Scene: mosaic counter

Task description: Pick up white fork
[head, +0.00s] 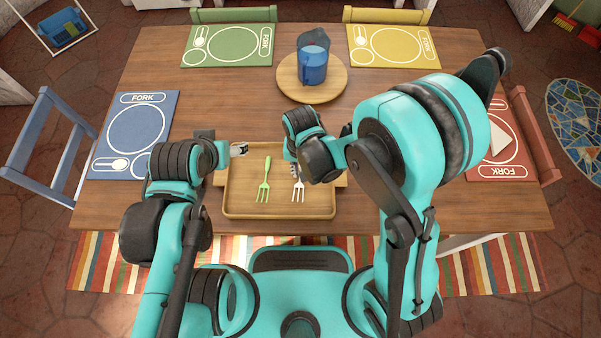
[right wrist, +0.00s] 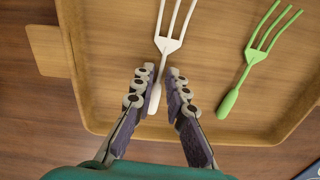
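The white fork (head: 298,192) lies on the right side of the wooden tray (head: 235,211), tines toward the tray's front edge. In the right wrist view the white fork (right wrist: 168,44) has its handle running down between the fingers of my right gripper (right wrist: 160,76). These fingers are partly open, with a gap around the handle. The right gripper (head: 295,170) is over the fork's handle end in the head view, partly hidden by its own arm. My left gripper (head: 238,150) is by the tray's far left corner; its finger opening is too small to judge.
A green fork (head: 264,182) lies in the tray left of the white one, and also shows in the right wrist view (right wrist: 250,65). A blue mug (head: 313,65) stands on a round board (head: 333,88) behind. Placemats (head: 133,167) lie around the table.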

